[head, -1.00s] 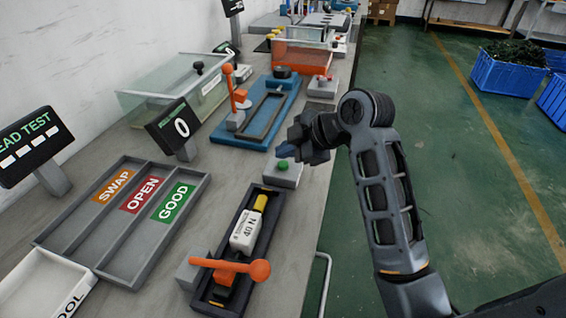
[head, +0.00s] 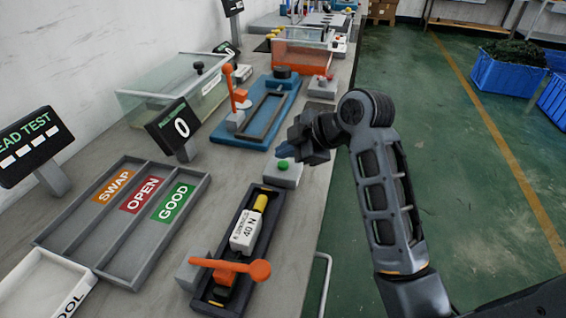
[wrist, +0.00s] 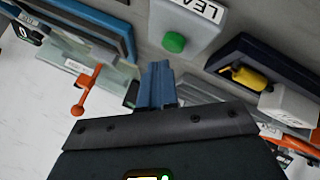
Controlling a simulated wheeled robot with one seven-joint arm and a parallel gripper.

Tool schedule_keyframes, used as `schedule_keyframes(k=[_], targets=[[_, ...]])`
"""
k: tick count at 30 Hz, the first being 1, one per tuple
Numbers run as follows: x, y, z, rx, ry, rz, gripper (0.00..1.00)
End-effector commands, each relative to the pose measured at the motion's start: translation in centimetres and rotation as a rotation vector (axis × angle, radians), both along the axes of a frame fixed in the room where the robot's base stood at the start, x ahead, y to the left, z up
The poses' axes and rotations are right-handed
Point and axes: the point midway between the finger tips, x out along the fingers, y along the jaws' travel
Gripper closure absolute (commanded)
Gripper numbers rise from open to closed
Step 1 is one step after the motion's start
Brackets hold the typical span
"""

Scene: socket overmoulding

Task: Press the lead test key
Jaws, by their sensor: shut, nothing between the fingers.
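The lead test key is a green round button (head: 282,165) on a grey box (head: 290,178) beside the table's right edge. In the wrist view the green button (wrist: 174,42) shows just beyond the fingertips, on the grey box marked "LEA…" (wrist: 190,22). My gripper (head: 284,151) is shut and empty, its blue fingers close together. In the wrist view my fingertips (wrist: 158,68) point toward the button, with a small gap in the picture; I cannot tell their height above it.
In front lies a dark fixture (head: 195,298) with an orange lever (head: 232,267), holding a white "40 N" block (head: 246,231) and yellow-ended part (head: 261,202). A sorting tray (head: 118,267) is at left. A blue fixture (head: 288,97) stands behind the button. "LEAD TEST" display (head: 28,145) stands left.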

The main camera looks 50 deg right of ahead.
Motion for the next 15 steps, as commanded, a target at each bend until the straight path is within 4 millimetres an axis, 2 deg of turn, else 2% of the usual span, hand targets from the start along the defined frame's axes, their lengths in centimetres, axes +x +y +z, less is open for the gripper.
schedule_keyframes(k=[15], targets=[[-0.01, 0.0, -0.8, 0.0, 0.0, 0.0, 1.0]])
